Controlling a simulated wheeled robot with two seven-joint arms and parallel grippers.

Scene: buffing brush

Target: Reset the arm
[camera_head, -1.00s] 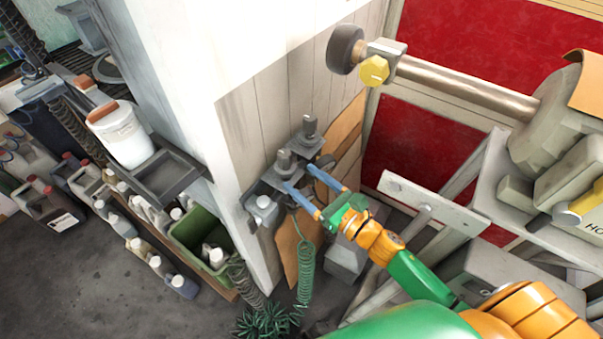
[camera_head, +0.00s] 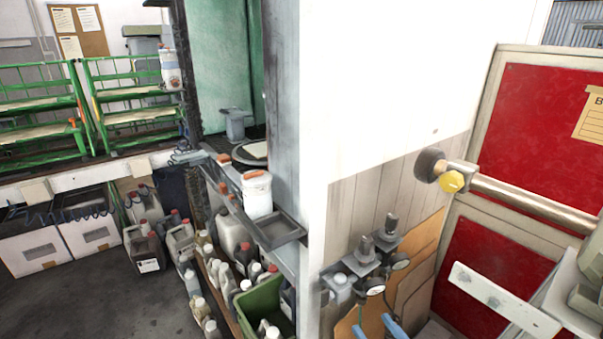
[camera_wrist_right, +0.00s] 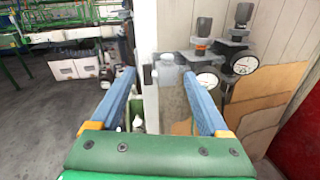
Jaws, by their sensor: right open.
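My right gripper (camera_head: 376,325) shows only as two blue fingertips at the bottom edge of the head view, below the wall-mounted regulators with gauges (camera_head: 366,250). In the right wrist view my right gripper (camera_wrist_right: 158,78) is open, its blue fingers wide apart with nothing held between them. The gauges (camera_wrist_right: 207,78) lie beyond the right finger in that view. The rest of my right arm is outside the head view. My left gripper is in neither current view. The dark round buffing brush (camera_head: 430,165) sits on a metal shaft, apart from the gripper.
A white wall corner (camera_head: 385,90) stands in the middle. Red panels (camera_head: 540,130) stand at the right. The grey floor (camera_head: 90,305) is open at lower left.

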